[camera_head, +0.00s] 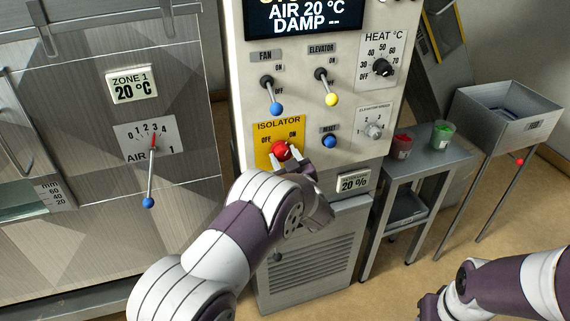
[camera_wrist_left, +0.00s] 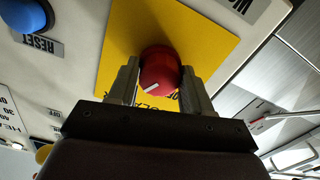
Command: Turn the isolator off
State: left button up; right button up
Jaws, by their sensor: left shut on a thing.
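The isolator is a red knob (camera_head: 280,149) on a yellow plate (camera_head: 262,129) marked OFF on the left and ON on the right. My left gripper (camera_head: 287,158) reaches up to it from below and is shut on it. In the left wrist view the red knob (camera_wrist_left: 160,70) sits between the two fingers (camera_wrist_left: 158,82), one on each side. A short white mark shows on the knob's face; I cannot tell which label it points to.
A blue-tipped lever (camera_head: 276,107) and a yellow-tipped lever (camera_head: 331,98) stick out above the isolator. A blue reset button (camera_head: 330,141) is close on the right. A humidity display (camera_head: 354,182) is lower right. A metal side table (camera_head: 425,160) with two cups stands beyond.

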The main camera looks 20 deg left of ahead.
pick_arm(q)
jog(key=n+b, duration=0.4)
jog(key=b, duration=0.1)
jog(key=n+b, duration=0.4)
jog(key=b, duration=0.1)
jog(key=n+b, duration=0.5)
jog(key=b, duration=0.1)
jog(key=shift+d+f, duration=0.1)
jog(key=shift+f, duration=0.15)
jog(key=shift+r+n+b, duration=0.2)
jog(key=shift+n+b, duration=0.9)
jog(key=shift+b, duration=0.05)
jog(key=o, duration=1)
jog(key=shift+r, duration=0.1)
jog(key=shift+o, duration=0.2)
jog(key=v, duration=1.2)
jog(key=shift+s+d, duration=0.2)
jog(key=shift+s, duration=0.05)
